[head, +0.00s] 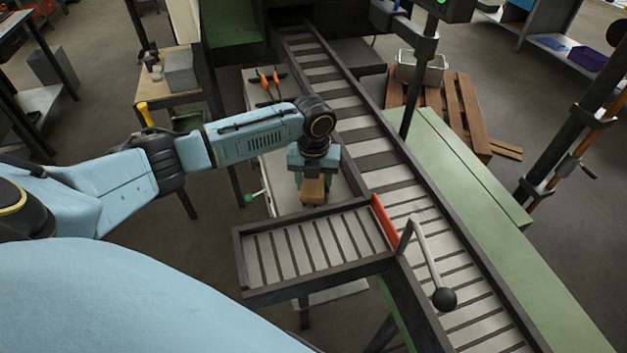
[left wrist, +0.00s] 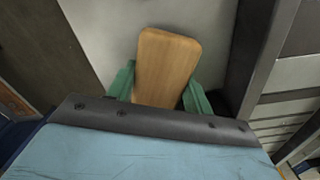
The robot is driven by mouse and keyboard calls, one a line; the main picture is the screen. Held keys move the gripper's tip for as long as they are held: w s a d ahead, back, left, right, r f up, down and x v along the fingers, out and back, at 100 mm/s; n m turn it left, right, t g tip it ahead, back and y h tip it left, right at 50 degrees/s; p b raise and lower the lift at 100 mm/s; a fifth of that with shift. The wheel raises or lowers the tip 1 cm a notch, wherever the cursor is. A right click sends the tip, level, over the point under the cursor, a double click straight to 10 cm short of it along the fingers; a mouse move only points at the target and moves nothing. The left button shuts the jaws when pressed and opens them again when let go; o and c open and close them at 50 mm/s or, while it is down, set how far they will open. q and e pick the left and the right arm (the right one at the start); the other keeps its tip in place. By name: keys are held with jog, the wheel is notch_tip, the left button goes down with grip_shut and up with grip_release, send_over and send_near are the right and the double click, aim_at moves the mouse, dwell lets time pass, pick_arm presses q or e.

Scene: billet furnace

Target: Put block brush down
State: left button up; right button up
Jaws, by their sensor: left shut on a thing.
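The block brush (head: 312,190) has a brown wooden back and is held below my left gripper (head: 312,174) in the head view. In the left wrist view its wooden back (left wrist: 166,62) sits between the green fingers of my left gripper (left wrist: 158,88), which is shut on it. The brush is over or close above a pale grey surface (left wrist: 110,28), between the side tray and the main conveyor; I cannot tell whether it touches. Its bristles are hidden. My right gripper is not in view.
A roller side tray (head: 240,265) with raised dark edges lies just in front. The long roller conveyor (head: 330,75) runs along the right. Orange-handled tools (head: 269,84) lie behind the arm.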

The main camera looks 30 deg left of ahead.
pick_arm(q)
jog(key=o, duration=0.9)
jog(key=shift+f, duration=0.1)
notch_tip(320, 180, up, 12)
jog(key=shift+r, duration=0.15)
